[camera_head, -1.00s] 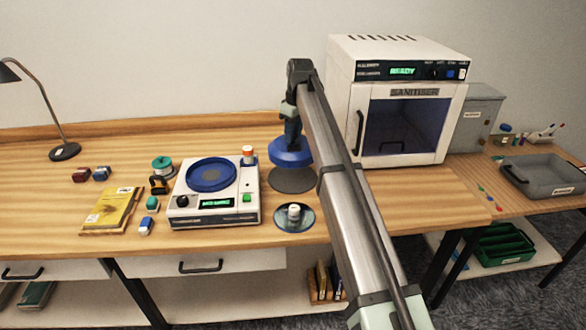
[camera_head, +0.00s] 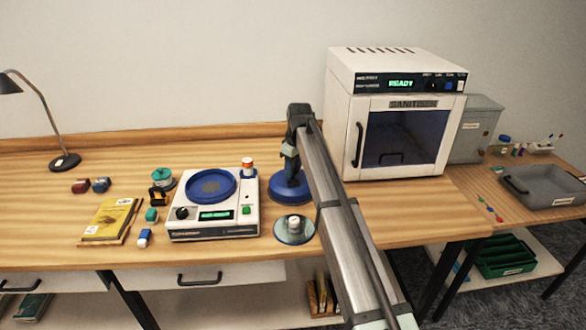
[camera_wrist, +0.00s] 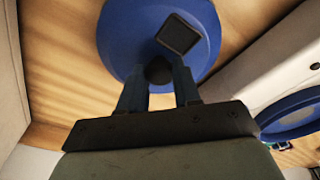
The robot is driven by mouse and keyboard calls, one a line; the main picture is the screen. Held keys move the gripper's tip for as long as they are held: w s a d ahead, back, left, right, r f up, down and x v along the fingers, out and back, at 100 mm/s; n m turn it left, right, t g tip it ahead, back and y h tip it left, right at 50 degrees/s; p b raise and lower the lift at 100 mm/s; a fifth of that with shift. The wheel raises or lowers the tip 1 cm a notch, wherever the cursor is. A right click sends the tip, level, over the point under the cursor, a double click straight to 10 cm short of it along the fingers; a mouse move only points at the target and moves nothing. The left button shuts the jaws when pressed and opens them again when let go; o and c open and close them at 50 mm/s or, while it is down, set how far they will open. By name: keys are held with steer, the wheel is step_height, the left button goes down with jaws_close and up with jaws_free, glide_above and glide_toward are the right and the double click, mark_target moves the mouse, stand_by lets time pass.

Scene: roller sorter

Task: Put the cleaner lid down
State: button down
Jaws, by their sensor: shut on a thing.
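The cleaner lid (camera_head: 288,191) is a blue round disc in the head view, low at the bench top just right of the white machine. It covers the spot where a dark round mat lay. In the wrist view the lid (camera_wrist: 125,40) lies beyond my fingers, with a dark knob and a dark square patch on top. My gripper (camera_wrist: 160,80) is shut on the lid's knob; it also shows in the head view (camera_head: 290,172). The white cleaner machine (camera_head: 215,220) has an open blue round bowl (camera_head: 211,186) on top and a green display.
The sanitiser box (camera_head: 395,130) stands at the back right. Bare bench lies behind the lid.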

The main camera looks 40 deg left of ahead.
mark_target(296, 179)
steer(key=shift+f, duration=0.1)
steer(key=c, duration=0.8)
jaws_free()
steer(key=r, duration=0.4)
steer(key=d+r, duration=0.1)
steer(key=r, duration=0.7)
steer(key=shift+d+r, duration=0.1)
steer(key=shift+d, duration=0.1)
